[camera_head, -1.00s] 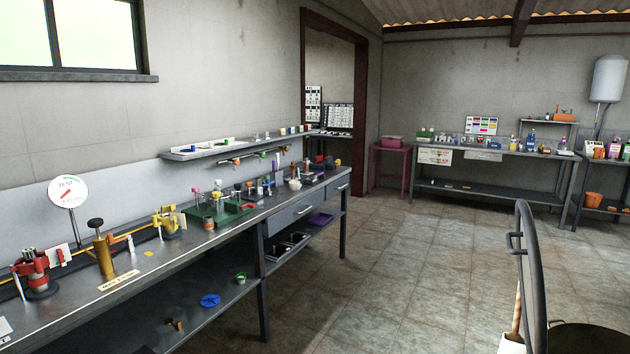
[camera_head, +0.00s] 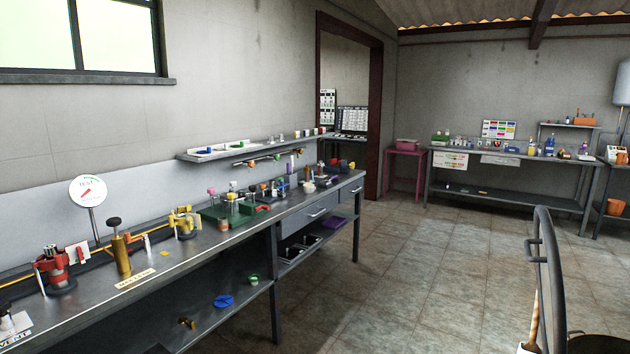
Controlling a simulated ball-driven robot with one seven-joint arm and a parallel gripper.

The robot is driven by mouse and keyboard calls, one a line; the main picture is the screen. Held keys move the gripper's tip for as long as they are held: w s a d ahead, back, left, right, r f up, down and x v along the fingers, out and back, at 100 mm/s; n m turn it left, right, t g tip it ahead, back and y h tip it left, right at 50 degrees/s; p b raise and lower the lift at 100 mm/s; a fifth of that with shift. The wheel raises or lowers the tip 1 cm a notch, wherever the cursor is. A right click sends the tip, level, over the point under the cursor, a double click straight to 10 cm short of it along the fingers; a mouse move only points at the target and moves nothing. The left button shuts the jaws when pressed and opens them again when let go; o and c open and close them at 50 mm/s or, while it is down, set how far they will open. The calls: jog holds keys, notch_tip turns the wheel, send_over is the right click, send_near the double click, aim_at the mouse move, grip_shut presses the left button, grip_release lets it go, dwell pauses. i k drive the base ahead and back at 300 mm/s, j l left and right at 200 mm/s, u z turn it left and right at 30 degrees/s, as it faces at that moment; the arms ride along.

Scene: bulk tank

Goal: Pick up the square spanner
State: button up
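I cannot pick out the square spanner for certain; the tools on the left bench are too small to tell apart. The long steel bench (camera_head: 200,248) runs along the left wall. On it stand a red clamp-like fitting (camera_head: 53,268), a brass cylinder with a dark knob (camera_head: 120,255), a yellow fitting (camera_head: 184,222) and a green tray (camera_head: 226,219) with several small items. Small coloured things hang on a rail (camera_head: 262,160) under the wall shelf. My gripper is not in view.
A lower shelf holds a blue disc (camera_head: 223,301) and a green ring (camera_head: 254,279). A round test gauge (camera_head: 88,191) stands at the bench's back. A curved dark metal rail (camera_head: 550,270) is close at right. The tiled floor (camera_head: 400,270) between is clear.

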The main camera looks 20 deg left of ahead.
aim_at(330, 179)
jog(key=i+j+u, duration=0.65)
jog(key=i, duration=0.25)
jog(key=i+j+u, duration=0.3)
jog(key=i, duration=0.2)
jog(key=i+z, duration=0.25)
jog(key=i, duration=0.35)
jog(key=i+j+z, duration=0.15)
jog(key=i+z, duration=0.15)
jog(key=i, duration=0.3)
jog(key=i+l+z, duration=0.1)
jog(key=i+z, duration=0.15)
jog(key=i, duration=0.9)
jog(key=i+l+u, duration=0.2)
jog(key=i+u, duration=0.2)
jog(key=i+l+u, duration=0.25)
jog(key=u, duration=0.15)
jog(key=i+l+u, duration=0.45)
jog(key=l+u, duration=0.3)
